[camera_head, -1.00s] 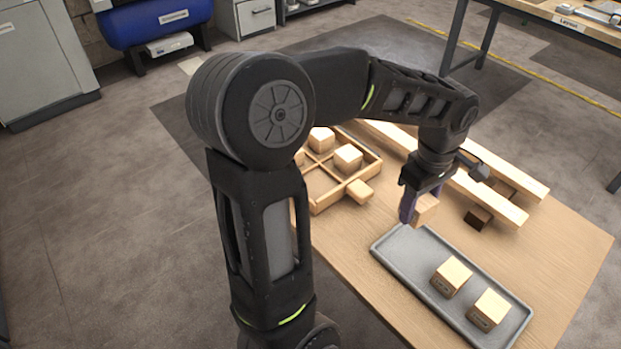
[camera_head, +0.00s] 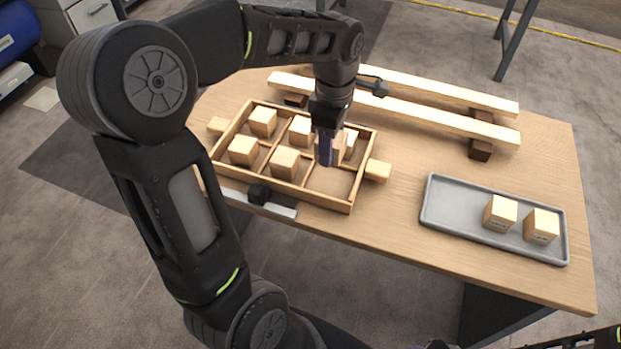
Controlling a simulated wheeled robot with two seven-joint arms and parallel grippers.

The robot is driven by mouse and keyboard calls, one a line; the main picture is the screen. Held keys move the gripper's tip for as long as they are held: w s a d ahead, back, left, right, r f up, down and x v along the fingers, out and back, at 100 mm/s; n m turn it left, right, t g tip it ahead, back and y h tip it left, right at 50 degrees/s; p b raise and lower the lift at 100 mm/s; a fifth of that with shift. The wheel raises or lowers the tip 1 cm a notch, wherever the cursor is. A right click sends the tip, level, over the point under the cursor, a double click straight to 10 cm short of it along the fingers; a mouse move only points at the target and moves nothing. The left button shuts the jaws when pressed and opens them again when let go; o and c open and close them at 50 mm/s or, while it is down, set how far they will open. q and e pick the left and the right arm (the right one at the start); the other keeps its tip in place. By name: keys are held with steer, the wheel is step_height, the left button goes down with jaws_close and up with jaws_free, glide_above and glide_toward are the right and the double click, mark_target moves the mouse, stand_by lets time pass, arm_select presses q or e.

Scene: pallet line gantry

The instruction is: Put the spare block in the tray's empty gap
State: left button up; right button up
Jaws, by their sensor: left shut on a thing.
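My left gripper (camera_head: 331,152) is shut on the spare block (camera_head: 339,150), a pale wooden cube partly hidden by the fingers. It holds the block over the right part of the wooden compartment tray (camera_head: 281,193). The tray has blocks in both left cells, both middle cells and, partly hidden behind the gripper, the back right cell. Its front right cell, the empty gap (camera_head: 331,183), shows a bare floor just in front of and below the held block. I cannot tell the block's exact height above the tray.
A grey tray (camera_head: 455,212) at the right holds two wooden blocks (camera_head: 500,213) (camera_head: 541,226). Two long pale beams (camera_head: 430,113) lie behind the wooden tray on dark supports. A dark and silver clamp-like item (camera_head: 259,199) sits at the tray's front edge. Bare tabletop separates the trays.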

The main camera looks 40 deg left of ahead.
arm_select(q)
steer(key=shift+w+d, duration=0.1)
steer(key=shift+d, duration=0.05)
glide_above(329, 184)
step_height(329, 184, down, 6)
steer(key=shift+f+b, duration=0.1)
steer(key=shift+b, duration=0.2)
stand_by(0.4)
steer(key=shift+f, duration=1.9)
